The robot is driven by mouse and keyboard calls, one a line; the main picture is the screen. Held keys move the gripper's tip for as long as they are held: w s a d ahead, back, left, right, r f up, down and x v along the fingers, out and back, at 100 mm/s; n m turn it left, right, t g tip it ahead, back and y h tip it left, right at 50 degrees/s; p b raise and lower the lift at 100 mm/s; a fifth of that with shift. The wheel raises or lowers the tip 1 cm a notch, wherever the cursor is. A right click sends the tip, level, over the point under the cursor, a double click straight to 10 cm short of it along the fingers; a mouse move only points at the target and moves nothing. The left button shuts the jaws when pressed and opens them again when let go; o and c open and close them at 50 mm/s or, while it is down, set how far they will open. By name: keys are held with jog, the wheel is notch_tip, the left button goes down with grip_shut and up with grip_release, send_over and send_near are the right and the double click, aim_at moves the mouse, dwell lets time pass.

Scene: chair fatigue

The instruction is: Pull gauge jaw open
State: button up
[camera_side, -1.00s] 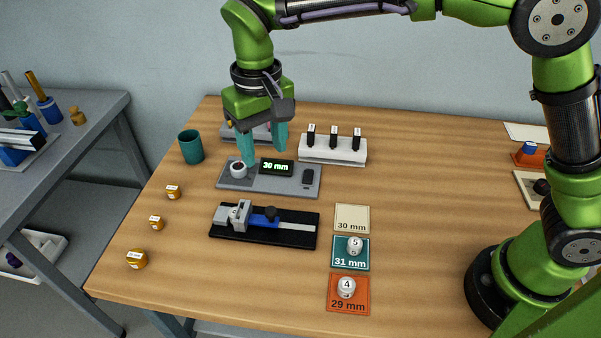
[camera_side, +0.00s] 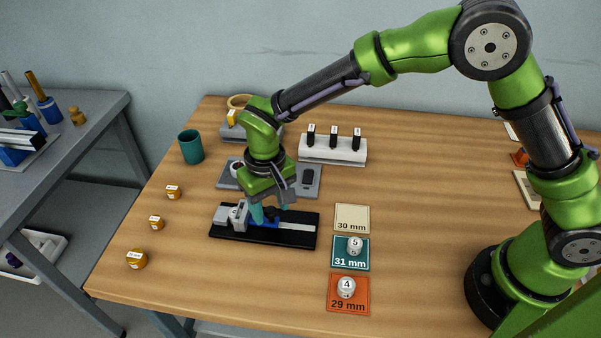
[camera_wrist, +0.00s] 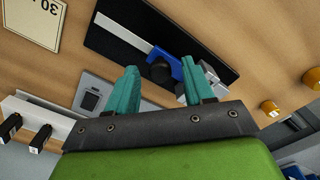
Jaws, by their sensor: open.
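The gauge (camera_side: 289,237) lies on the table, a black base with a silver rail, a grey fixed jaw (camera_side: 224,217) at the left and a blue sliding jaw (camera_side: 266,223) with a black knob (camera_wrist: 160,72). A white piece (camera_side: 236,213) sits at the grey jaw; the part between the jaws is mostly hidden. My gripper (camera_side: 271,213) is low over the gauge at the blue jaw, fingers pointing down. In the wrist view the teal fingers of my gripper (camera_wrist: 157,90) are apart, with the knob and blue jaw seen in the gap between them. Contact cannot be told.
Behind the gauge is a grey display unit (camera_side: 229,178), partly hidden by my arm. To the right lie the 30 mm card (camera_side: 352,213), bare, the 31 mm card (camera_side: 341,259) and the 29 mm card (camera_side: 335,299), both bearing white pieces. Gold weights (camera_side: 137,260) stand at left.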

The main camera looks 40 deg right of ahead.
grip_shut()
dwell(0.3)
jog(key=shift+s+d, duration=1.5)
grip_release()
notch_tip(320, 180, up, 17)
